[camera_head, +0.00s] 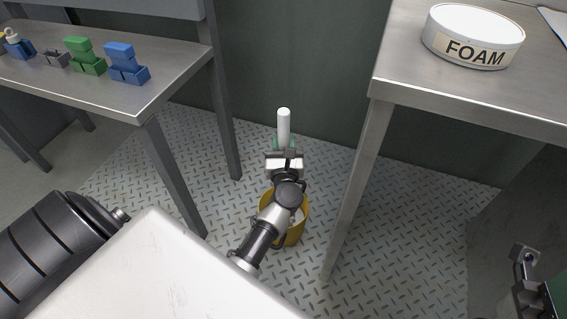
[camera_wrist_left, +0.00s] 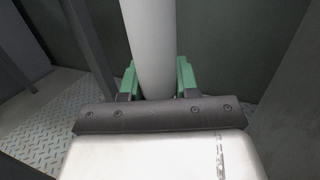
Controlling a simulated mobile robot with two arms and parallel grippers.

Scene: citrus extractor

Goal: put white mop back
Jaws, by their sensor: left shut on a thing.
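The white mop (camera_head: 284,126) shows as a white upright handle in the head view, between the two tables. Its handle also fills the top middle of the left wrist view (camera_wrist_left: 151,45). My left gripper (camera_head: 284,148) is shut on the handle, with its green finger pads on both sides of it (camera_wrist_left: 158,80). A yellow bucket (camera_head: 299,232) stands on the floor below my left arm, mostly hidden by it. The mop's lower end is hidden, so I cannot tell whether it is in the bucket. My right gripper (camera_head: 524,262) shows only in part at the lower right.
A metal table (camera_head: 170,75) at the left holds blue and green blocks (camera_head: 86,56). A metal table (camera_head: 420,85) at the right holds a round white FOAM container (camera_head: 472,36). Their legs flank my left arm. A dark green wall (camera_head: 300,60) stands behind the mop.

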